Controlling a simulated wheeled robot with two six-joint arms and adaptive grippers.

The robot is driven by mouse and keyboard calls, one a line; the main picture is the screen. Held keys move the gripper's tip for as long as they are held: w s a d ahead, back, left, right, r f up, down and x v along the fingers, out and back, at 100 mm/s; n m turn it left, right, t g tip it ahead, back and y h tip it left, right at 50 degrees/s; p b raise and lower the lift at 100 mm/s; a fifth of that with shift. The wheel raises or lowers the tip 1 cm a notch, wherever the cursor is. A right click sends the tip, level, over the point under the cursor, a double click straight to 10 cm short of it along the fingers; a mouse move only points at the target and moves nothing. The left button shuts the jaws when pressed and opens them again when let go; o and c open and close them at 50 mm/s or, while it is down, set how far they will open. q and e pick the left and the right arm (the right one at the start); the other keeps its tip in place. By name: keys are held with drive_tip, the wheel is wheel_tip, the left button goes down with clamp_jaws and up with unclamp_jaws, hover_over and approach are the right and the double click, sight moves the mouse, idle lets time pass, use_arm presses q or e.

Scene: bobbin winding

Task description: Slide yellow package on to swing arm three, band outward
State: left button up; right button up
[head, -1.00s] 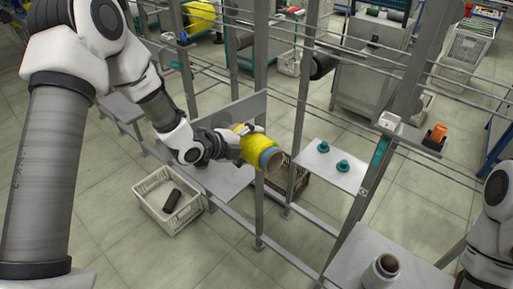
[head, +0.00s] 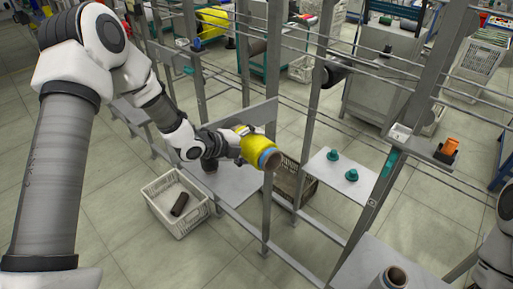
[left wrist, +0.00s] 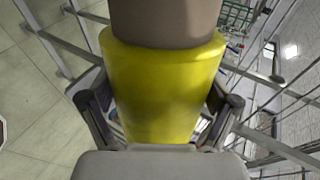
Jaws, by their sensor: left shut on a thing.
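The yellow package (head: 255,146) is in my left gripper (head: 243,133), held in the air in front of a metal post of the frame. Its light blue band (head: 267,158) and brown tube end (head: 273,162) face the lower right in the head view. In the left wrist view the yellow package (left wrist: 165,85) sits between the two fingers, with a brown cylinder end (left wrist: 168,22) beyond it. Two teal holders (head: 333,155) stand on a grey plate (head: 323,169) to the right. I cannot tell which part is swing arm three. My right gripper is out of view.
A grey frame with upright posts (head: 267,215) and thin rails surrounds the package. A dark package (head: 337,72) hangs on the frame behind. A white crate (head: 160,190) holds a dark tube. A package (head: 393,277) with a brown core stands at the bottom right.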

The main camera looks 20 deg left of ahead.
use_arm(q)
drive_tip(key=shift+w+a, duration=0.35)
drive_tip(key=shift+a, duration=0.25)
drive_tip(key=shift+s+f+b, duration=0.15)
drive_tip(key=shift+f+b, duration=0.3)
drive_tip(key=shift+f, duration=0.05)
idle(0.3)
drive_tip(key=o, duration=1.1)
drive_tip(key=shift+d, duration=0.1)
